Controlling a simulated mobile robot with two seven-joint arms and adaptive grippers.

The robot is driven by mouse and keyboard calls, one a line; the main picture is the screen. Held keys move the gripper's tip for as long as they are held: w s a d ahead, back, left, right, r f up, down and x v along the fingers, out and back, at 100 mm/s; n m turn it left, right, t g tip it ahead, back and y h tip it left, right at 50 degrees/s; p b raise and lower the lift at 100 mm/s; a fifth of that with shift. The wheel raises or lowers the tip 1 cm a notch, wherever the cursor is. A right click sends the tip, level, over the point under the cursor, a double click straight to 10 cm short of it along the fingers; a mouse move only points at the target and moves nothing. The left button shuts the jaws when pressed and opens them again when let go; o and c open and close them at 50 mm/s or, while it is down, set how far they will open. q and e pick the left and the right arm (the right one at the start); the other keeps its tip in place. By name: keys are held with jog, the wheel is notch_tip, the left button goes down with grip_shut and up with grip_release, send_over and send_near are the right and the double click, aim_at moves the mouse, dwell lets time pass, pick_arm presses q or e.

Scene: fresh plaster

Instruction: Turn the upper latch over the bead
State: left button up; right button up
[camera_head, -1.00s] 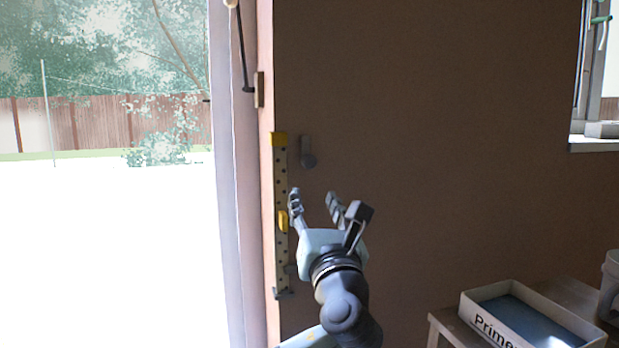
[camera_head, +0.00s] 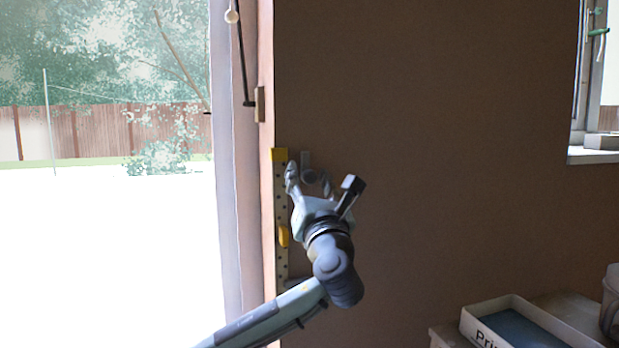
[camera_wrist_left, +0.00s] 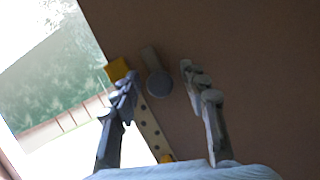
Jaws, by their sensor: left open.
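The bead is an upright pale strip with a row of holes (camera_head: 281,205). It runs along the wall edge, with a yellow piece at its top and another lower down. The upper latch (camera_head: 307,158) is a grey bar with a round knob, upright on the wall just right of the bead's top. Its knob (camera_wrist_left: 159,83) shows between my fingers in the left wrist view. My left gripper (camera_head: 308,176) is open, one finger on each side of the latch. I cannot tell whether it touches. The lower latch (camera_head: 294,285) is partly hidden by my wrist. My right gripper is out of view.
A bright opening with a pale frame (camera_head: 228,200) is left of the bead. A small block with a dark rod (camera_head: 260,104) is above it. A white tray (camera_head: 480,335) stands at lower right, below a window (camera_head: 595,155). The wall right of my gripper is bare.

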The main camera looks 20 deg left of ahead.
pick_arm(q)
grip_shut()
